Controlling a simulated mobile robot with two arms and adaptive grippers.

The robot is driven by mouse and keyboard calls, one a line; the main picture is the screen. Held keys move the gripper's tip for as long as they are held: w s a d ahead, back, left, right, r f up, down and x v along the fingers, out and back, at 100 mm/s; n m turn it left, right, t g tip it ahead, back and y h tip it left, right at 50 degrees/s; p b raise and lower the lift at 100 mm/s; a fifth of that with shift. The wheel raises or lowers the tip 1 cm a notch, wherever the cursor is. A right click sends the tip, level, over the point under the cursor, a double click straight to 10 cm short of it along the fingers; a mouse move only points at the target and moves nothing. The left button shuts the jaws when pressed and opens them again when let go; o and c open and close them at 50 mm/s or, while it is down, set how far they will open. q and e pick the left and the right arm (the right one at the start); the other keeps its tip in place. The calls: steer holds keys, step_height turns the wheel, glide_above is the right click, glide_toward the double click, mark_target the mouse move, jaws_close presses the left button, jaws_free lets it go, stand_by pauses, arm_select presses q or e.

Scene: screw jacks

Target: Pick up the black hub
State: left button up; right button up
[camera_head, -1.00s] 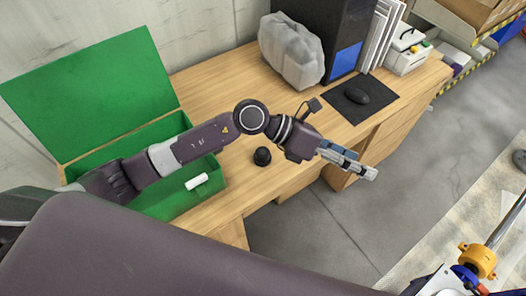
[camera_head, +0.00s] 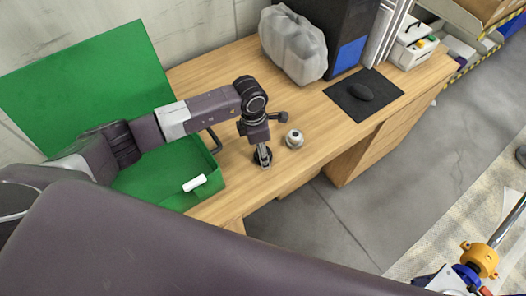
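The black hub (camera_head: 257,157) is on the wooden desk, just right of the green box, and partly hidden by my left gripper. My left gripper (camera_head: 265,165) points down in front of the hub, with its fingers overlapping it in the head view. I cannot tell whether the fingers touch the hub or how far apart they are. My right gripper is not in view.
A small silver-white round part (camera_head: 293,139) stands close to the gripper's right. The open green box (camera_head: 205,192) holds a white cylinder (camera_head: 194,183). A grey bulky object (camera_head: 293,45), black mat (camera_head: 345,100) and mouse (camera_head: 361,91) are further back. An orange-collared jack (camera_head: 479,260) is lower right.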

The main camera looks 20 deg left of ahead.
arm_select(q)
steer(key=shift+d+f, duration=0.15)
steer(key=shift+f, duration=0.6)
steer(key=shift+c, duration=0.7)
steer(key=c, duration=1.5)
steer(key=shift+w, duration=0.1)
jaws_close()
steer(key=shift+r, duration=0.15)
